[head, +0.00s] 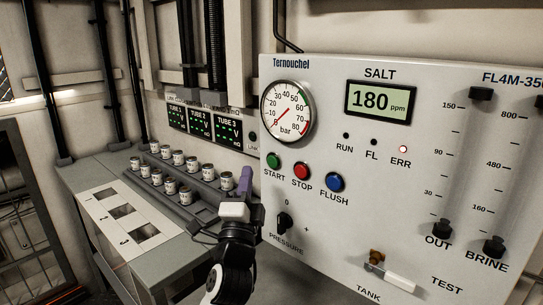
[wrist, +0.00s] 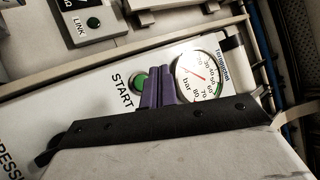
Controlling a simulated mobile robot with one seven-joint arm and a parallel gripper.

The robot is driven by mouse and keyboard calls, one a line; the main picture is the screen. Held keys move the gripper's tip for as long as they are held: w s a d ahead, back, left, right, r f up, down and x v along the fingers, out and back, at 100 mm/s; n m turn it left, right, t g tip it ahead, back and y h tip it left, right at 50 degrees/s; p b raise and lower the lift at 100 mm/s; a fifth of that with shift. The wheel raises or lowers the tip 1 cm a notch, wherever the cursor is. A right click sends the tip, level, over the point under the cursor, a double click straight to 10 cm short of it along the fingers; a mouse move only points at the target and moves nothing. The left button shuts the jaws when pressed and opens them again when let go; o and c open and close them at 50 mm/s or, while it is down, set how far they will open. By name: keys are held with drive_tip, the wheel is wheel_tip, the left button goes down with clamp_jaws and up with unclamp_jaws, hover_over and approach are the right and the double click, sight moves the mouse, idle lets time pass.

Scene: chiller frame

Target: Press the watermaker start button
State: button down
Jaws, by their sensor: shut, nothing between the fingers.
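The green START button (head: 273,161) is on the white panel (head: 330,235), left of the red STOP button (head: 302,171) and the blue FLUSH button (head: 335,182). My gripper (head: 246,172) has purple fingers, shut and empty, left of and slightly below the START button in the head view. I cannot tell whether the fingertips touch the panel. The pressure gauge (head: 287,111) needle is low.
The salt display (head: 381,101) reads 180 ppm. A PRESSURE knob (head: 284,221) sits below the buttons, and a TANK valve handle (head: 390,275) is lower right. Several small cans (head: 178,157) stand in a rack on the left bench (head: 82,178).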

sight(269, 157)
drive_tip(key=shift+w+d+p, duration=0.5)
drive_tip(key=shift+w+d, duration=1.15)
drive_tip(key=shift+d, duration=0.05)
drive_tip(key=shift+w+d, duration=0.1)
idle(0.8)
drive_tip(key=shift+w+d, duration=0.2)
drive_tip(key=shift+w+d, duration=0.3)
drive_tip(key=shift+w, duration=0.05)
idle(1.0)
drive_tip(key=shift+s+a, duration=0.1)
drive_tip(key=shift+s+a+b, duration=0.45)
drive_tip(key=shift+s, duration=0.1)
